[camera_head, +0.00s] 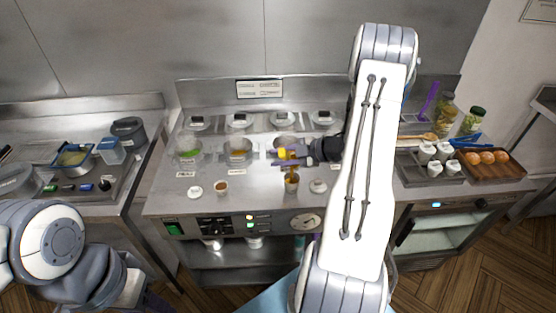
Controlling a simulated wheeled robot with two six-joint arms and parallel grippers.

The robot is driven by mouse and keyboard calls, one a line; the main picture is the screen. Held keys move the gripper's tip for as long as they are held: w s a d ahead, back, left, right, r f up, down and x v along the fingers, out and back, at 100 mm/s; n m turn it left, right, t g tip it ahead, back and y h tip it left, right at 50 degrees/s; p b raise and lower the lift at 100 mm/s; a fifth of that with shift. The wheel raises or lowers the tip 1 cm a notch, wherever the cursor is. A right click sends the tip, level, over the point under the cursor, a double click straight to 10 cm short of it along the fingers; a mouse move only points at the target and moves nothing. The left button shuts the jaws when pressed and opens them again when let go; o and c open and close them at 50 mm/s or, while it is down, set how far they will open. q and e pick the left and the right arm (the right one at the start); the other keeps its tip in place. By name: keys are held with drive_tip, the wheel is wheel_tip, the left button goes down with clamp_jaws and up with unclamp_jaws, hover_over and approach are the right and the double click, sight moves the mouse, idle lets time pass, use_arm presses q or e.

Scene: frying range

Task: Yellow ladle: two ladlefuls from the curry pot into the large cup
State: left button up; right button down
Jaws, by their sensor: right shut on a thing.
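My right gripper (299,153) is shut on the yellow ladle (283,154), over the front part of the range. The ladle is just above a tall cup (291,186), with orange-brown stuff showing between them; whether they touch is unclear. This cup looks larger than the small cup (221,188) to its left. A pot (284,143) behind the ladle is partly hidden by it and my gripper; I cannot tell if it holds curry. My left arm is at the lower left; its jaws are not clear.
At right are white cups (427,152) and a brown tray (515,172) with orange-brown rounds. My right arm hides part of the range.

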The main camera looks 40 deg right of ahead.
drive_tip(key=s+a+f+n+t+h+b, duration=0.3)
drive_tip(key=f+b, duration=0.5)
drive_tip(key=b, duration=1.7)
drive_tip(key=shift+a+f+n+t, duration=0.4)
drive_tip(key=shift+a+n, duration=0.2)
drive_tip(key=shift+n, duration=0.7)
drive_tip(key=shift+a, duration=0.1)
